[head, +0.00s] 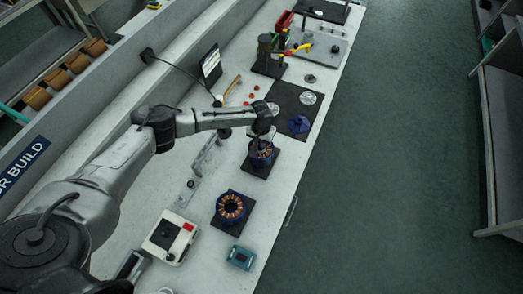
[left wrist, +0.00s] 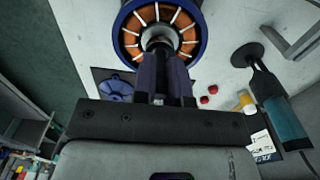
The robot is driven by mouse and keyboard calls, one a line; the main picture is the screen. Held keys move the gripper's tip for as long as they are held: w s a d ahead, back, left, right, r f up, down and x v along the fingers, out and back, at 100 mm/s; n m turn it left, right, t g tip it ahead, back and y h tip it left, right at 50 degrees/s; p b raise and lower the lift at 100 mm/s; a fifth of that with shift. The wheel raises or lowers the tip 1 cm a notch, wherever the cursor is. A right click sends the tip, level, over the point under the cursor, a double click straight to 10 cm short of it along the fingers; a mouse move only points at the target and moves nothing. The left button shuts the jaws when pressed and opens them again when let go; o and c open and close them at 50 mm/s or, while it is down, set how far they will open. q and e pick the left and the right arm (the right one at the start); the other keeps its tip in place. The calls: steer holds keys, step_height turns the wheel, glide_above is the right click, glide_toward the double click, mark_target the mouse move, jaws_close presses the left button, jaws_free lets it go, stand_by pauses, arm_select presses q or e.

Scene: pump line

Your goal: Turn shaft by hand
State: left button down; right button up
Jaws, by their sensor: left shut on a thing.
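A blue motor housing with a ring of copper coils (head: 262,159) stands on a dark square mat (head: 250,170) near the middle of the bench. It also fills the top of the left wrist view (left wrist: 185,20). A grey metal shaft (left wrist: 160,36) sits at the centre of the coil ring. My left gripper (head: 262,141) is over this housing from above. In the left wrist view its fingers (left wrist: 160,62) are shut on the shaft's end; the tips partly hide it. My right gripper is not in view.
A second blue coil housing (head: 231,207) stands nearer on its own mat. A white box with a red button (head: 169,238) and a teal device (head: 241,258) are near the front. A blue part (head: 299,123) lies on the dark mat beyond. The bench's right edge is close.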

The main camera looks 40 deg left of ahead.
arm_select(q)
steer(key=shift+r+n+p, duration=0.25)
steer(key=shift+n+p, duration=0.45)
steer(key=shift+p, duration=0.2)
steer(key=shift+n+p, duration=0.9)
steer(key=shift+n, duration=0.1)
steer(key=n+p, duration=0.2)
steer(key=shift+n, duration=0.4)
steer(key=shift+f+n+p, duration=0.15)
steer(key=shift+n+p, duration=0.55)
steer(key=shift+n, duration=0.2)
steer(key=shift+f, duration=0.1)
